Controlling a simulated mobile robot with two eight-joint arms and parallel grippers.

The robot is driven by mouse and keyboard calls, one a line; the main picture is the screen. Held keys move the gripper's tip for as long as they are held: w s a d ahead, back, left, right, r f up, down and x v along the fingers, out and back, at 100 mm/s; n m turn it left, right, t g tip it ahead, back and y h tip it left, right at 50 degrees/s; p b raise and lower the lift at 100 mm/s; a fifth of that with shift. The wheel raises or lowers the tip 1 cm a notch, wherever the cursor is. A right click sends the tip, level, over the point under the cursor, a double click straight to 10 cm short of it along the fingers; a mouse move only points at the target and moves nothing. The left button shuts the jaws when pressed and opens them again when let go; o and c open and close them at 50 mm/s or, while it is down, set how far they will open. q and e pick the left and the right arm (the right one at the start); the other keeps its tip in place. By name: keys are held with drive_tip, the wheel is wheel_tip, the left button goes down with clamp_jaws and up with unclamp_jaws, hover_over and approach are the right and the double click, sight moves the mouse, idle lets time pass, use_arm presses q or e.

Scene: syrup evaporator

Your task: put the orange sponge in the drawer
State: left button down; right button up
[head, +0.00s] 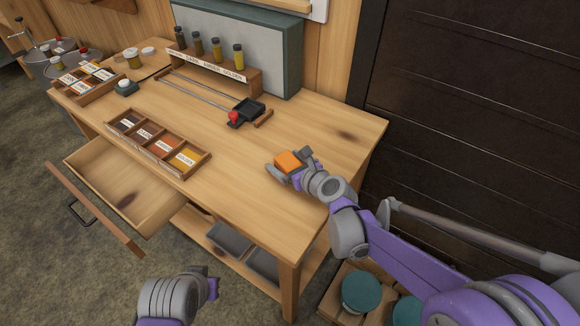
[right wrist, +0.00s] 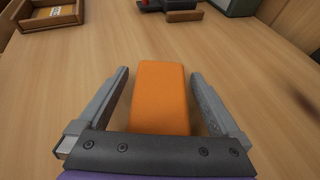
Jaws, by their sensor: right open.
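The orange sponge (head: 288,161) lies on the right part of the wooden table (head: 330,125). My right gripper (head: 281,167) is at the sponge, low over the table top. In the right wrist view the sponge (right wrist: 161,95) lies between the two open fingers (right wrist: 160,88), with a gap on each side. The drawer (head: 125,190) at the table's front left is pulled open, and the part of its inside that shows is empty. My left gripper (head: 207,284) is at the bottom of the head view, in front of the table; its fingers do not show clearly.
A wooden tray (head: 186,176) with labelled compartments stands on the table above the drawer. A dark scoop with a red knob (head: 234,118) lies behind the sponge. A rack of bottles (head: 215,70) stands at the back. Table space around the sponge is clear.

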drive_tip(key=shift+c, duration=0.2)
clamp_jaws()
drive_tip(key=shift+r, duration=0.15)
